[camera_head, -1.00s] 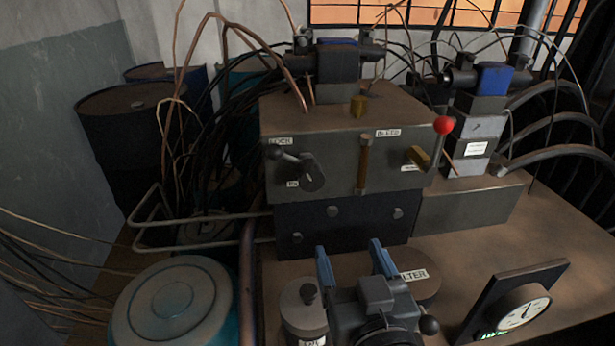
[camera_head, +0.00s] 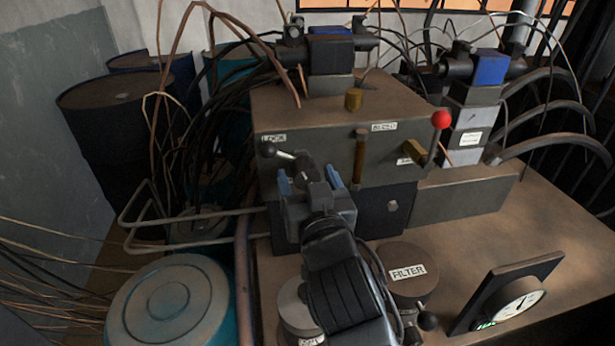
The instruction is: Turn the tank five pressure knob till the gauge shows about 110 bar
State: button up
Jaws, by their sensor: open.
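No readable label marks a tank five knob. My gripper (camera_head: 308,178) is in front of that knob, its blue-tipped fingers open and spread to either side of it. The gripper hides the knob's lower part, and I cannot tell whether it touches. The round white gauge (camera_head: 519,304) faces right in a dark upright panel at the lower right. Its dial is too small and slanted to read.
A red-ball lever (camera_head: 441,119) and brass fittings (camera_head: 361,157) stick out from the block (camera_head: 335,115). A FILTER canister (camera_head: 408,270) stands right of my arm. Bent pipes (camera_head: 185,218) and cables crowd the left. The bench top (camera_head: 485,235) is clear at right.

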jog(key=c, duration=1)
jog(key=shift+n, duration=1)
jog(key=shift+c, duration=0.2)
jog(key=o, duration=1)
jog(key=shift+o, duration=0.2)
